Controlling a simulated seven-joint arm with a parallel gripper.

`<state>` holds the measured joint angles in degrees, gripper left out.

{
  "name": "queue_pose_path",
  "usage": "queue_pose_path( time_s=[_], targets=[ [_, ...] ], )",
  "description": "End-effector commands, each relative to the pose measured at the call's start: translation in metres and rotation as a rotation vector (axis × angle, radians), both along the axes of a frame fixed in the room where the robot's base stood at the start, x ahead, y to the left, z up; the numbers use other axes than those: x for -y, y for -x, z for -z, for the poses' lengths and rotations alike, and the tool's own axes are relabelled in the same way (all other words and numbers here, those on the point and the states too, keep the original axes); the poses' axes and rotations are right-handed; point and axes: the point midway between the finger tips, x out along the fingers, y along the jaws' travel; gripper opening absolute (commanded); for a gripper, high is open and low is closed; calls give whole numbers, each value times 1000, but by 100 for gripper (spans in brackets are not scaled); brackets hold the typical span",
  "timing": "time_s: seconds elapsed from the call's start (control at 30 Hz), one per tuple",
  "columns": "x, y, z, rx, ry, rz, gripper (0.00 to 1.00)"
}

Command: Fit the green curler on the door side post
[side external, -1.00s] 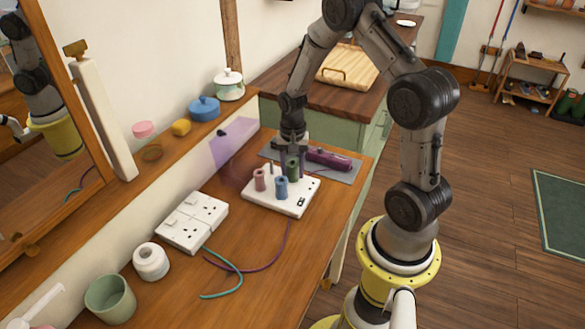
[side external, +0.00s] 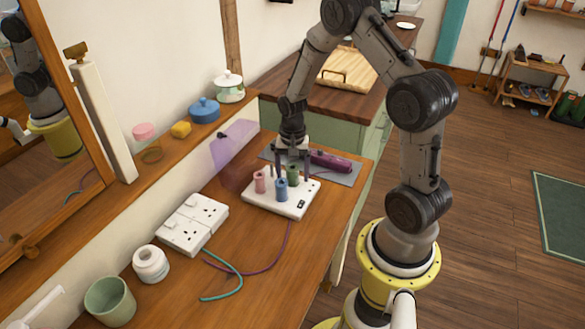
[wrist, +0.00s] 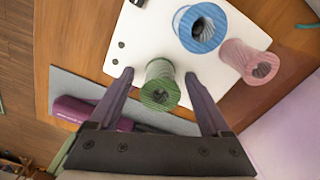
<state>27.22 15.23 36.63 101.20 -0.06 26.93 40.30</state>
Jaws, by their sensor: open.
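The green curler (side external: 293,175) stands upright at the far right part of the white heater base (side external: 298,206). In the wrist view the green curler (wrist: 162,84) sits between the fingers of my gripper (wrist: 159,76), with a visible gap on each side. My gripper (side external: 292,172) is open, pointing down, and straddles the curler. A post inside the green curler cannot be made out. The blue curler (side external: 281,189) and the pink curler (side external: 259,182) stand upright on the same base, nearer the camera and to the left.
A purple styling tool (side external: 330,161) lies on a grey mat (side external: 347,178) behind the base. A white double socket (side external: 192,223), cords, a white jar (side external: 151,263) and a green cup (side external: 110,300) are on the left. The front of the wooden table is mostly clear.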

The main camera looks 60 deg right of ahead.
Motion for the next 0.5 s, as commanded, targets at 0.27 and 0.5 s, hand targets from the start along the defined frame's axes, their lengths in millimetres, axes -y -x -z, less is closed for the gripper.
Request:
queue_pose_path(
  time_s=[0.27,0.5],
  targets=[
    [1,-1,-35,5,2,0,82],
    [0,-1,-88,6,3,0,82]
  ],
)
